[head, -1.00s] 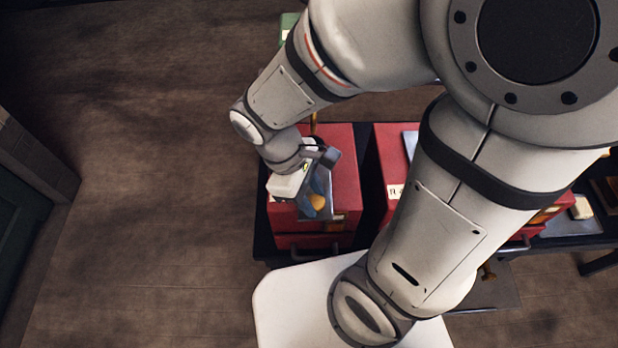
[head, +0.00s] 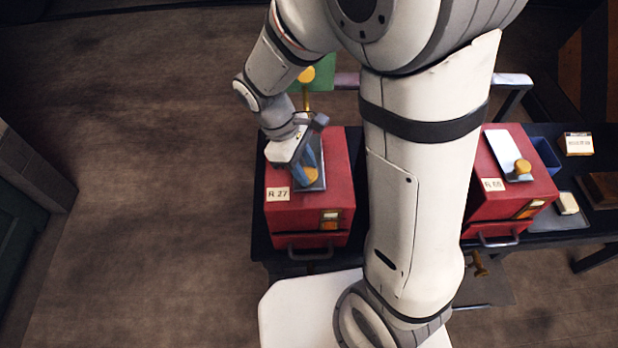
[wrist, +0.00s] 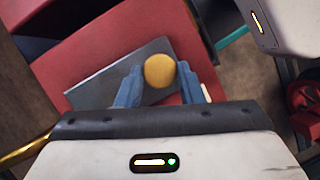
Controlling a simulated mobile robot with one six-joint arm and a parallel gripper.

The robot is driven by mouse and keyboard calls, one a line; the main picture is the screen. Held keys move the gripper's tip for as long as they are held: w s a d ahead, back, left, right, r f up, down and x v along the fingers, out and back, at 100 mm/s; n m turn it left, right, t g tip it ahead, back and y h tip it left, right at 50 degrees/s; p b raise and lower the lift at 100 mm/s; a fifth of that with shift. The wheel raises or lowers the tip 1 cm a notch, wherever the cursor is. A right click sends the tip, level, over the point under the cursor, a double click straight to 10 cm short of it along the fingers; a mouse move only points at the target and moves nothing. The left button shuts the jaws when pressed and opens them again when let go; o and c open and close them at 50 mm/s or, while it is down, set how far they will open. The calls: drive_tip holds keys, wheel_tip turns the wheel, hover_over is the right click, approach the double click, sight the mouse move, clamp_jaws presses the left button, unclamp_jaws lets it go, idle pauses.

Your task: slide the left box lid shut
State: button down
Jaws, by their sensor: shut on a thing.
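The left box (head: 335,205) is red, labelled R 27, and stands at the left end of the dark bench. Its grey metal lid plate (head: 320,185) lies on the box top and also shows in the wrist view (wrist: 98,94). A round yellow knob (wrist: 160,70) stands on the plate. My gripper (head: 309,170) is over the box top with its blue fingers (wrist: 160,78) on either side of the knob, shut on it. My gripper hides part of the plate, and I cannot tell whether any opening is left.
Another red box (head: 510,190), labelled R 65, stands to the right with its own plate and knob. My arm hides the bench between the boxes. A green object (head: 318,72) stands behind the left box. The floor to the left is clear.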

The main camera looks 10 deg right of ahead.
drive_tip(key=shift+w+r, duration=0.1)
drive_tip(key=shift+w, duration=0.05)
drive_tip(key=c, duration=1.1)
unclamp_jaws()
drive_tip(key=shift+w, duration=0.15)
drive_tip(key=shift+o, duration=0.5)
drive_tip(key=v, duration=0.7)
drive_tip(key=shift+r, duration=0.3)
drive_tip(key=shift+a, duration=0.1)
